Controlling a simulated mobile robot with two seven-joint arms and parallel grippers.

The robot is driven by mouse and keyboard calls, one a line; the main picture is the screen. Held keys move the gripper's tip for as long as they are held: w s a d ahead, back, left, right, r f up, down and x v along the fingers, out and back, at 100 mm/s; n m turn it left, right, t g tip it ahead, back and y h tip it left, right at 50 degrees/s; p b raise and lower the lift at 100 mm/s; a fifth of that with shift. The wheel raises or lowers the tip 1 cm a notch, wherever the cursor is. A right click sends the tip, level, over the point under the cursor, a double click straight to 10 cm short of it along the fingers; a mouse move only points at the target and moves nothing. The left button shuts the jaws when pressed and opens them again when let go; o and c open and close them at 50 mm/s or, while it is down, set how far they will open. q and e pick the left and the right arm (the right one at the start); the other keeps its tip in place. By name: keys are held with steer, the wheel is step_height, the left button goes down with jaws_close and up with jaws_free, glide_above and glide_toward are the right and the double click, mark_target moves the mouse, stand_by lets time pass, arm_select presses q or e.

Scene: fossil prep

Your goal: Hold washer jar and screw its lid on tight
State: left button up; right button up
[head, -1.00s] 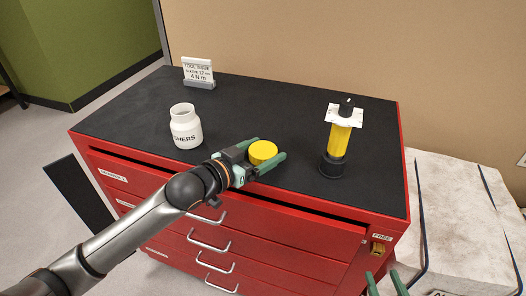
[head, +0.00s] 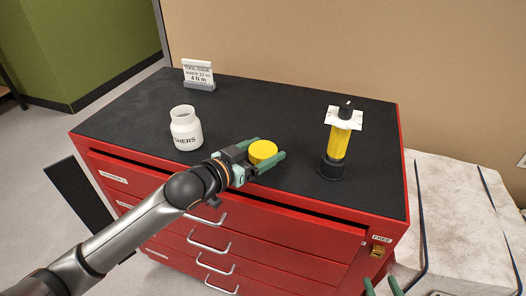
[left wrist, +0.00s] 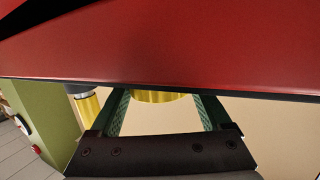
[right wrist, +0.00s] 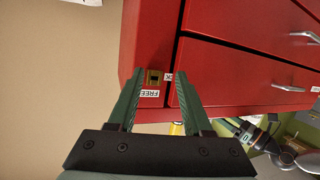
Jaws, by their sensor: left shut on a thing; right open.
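The white washer jar (head: 186,128) stands upright and open-topped on the black top of the red cabinet, its label partly readable. My left gripper (head: 269,148) is to the right of the jar, near the cabinet's front edge, shut on the yellow lid (head: 262,152). The lid also shows between the green fingers in the left wrist view (left wrist: 158,97). My right gripper (right wrist: 160,72) is open and empty, in front of the cabinet's corner by the FREE label. Only its fingertips show at the bottom of the head view.
A yellow cylinder tool (head: 337,145) with a black base and white tag stands at the right of the black top (head: 250,100). A small sign (head: 198,74) stands at the back left. The top between jar and yellow tool is clear behind my left gripper.

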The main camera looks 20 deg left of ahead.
mark_target(263, 149)
arm_select(q)
step_height(263, 149, up, 3)
steer(key=shift+p, duration=0.55)
steer(key=s+r, duration=0.1)
steer(key=s+d+r+p, duration=0.1)
steer(key=r, duration=0.1)
steer(key=shift+s+r, duration=0.15)
steer(key=shift+s, duration=0.2)
arm_select(e)
steer(key=s+f+m+g, duration=0.1)
steer(key=s+f+g, duration=0.5)
steer(key=f, duration=0.4)
arm_select(q)
steer(key=s+d+r+p, duration=0.2)
steer(key=s+r+p, duration=0.4)
steer(key=s+p, duration=0.3)
steer(key=shift+s+d, duration=0.4)
steer(key=shift+s, duration=0.5)
arm_select(e)
step_height(263, 149, up, 6)
steer(key=shift+s+a+t+h, duration=0.25)
steer(key=shift+s+t+h, duration=0.15)
steer(key=shift+d, duration=0.15)
